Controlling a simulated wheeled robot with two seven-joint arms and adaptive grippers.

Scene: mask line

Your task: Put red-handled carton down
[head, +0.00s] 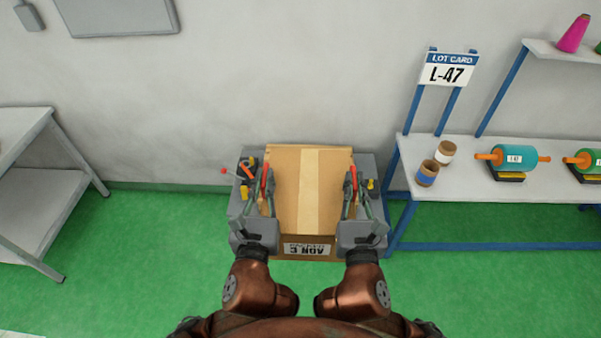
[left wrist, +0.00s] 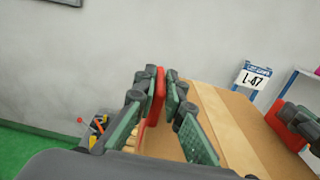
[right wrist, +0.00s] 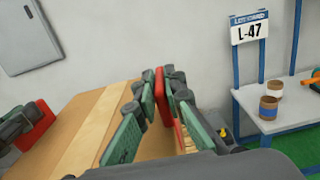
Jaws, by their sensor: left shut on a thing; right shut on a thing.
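The carton (head: 290,190) is a brown box with a paler tape strip down its top and a printed label on its near side. It has a red handle on each side. My left gripper (head: 266,180) is shut on the left red handle (left wrist: 157,95). My right gripper (head: 351,184) is shut on the right red handle (right wrist: 160,92). The carton is level between both grippers, over a grey surface (head: 366,163). Whether its underside touches that surface is hidden.
Tools with orange and yellow parts (head: 247,168) lie on the grey surface left of the carton. A grey table (head: 30,135) stands at left. The wall is behind.

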